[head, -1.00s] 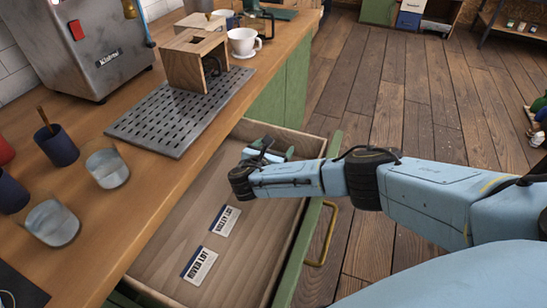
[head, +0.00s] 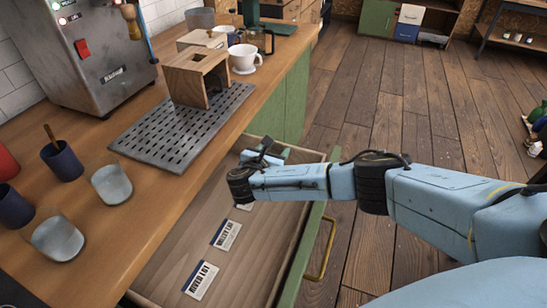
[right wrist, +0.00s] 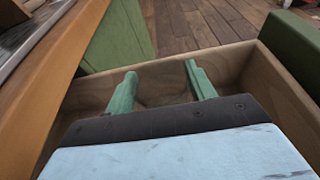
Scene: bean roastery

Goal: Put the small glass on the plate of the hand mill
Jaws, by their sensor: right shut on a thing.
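My right gripper (head: 268,150) is over the far end of the open drawer (head: 170,255). In the right wrist view its green fingers (right wrist: 162,82) stand some way apart in front of the drawer's end wall. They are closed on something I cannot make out. Two clear glasses, one nearer (head: 57,240) and one farther (head: 112,185), stand upright on the counter at the left. I cannot tell whether either is the small glass. A dark green stand with a flat base (head: 277,29) at the counter's far end may be the hand mill. My left gripper is out of view.
A wooden stand (head: 197,75) rests on a perforated metal tray (head: 180,132). A white cup (head: 243,58) and a steel machine (head: 95,50) are near it. Dark blue cups, one holding a spoon (head: 62,162), stand at the left. Label cards (head: 202,280) lie in the drawer.

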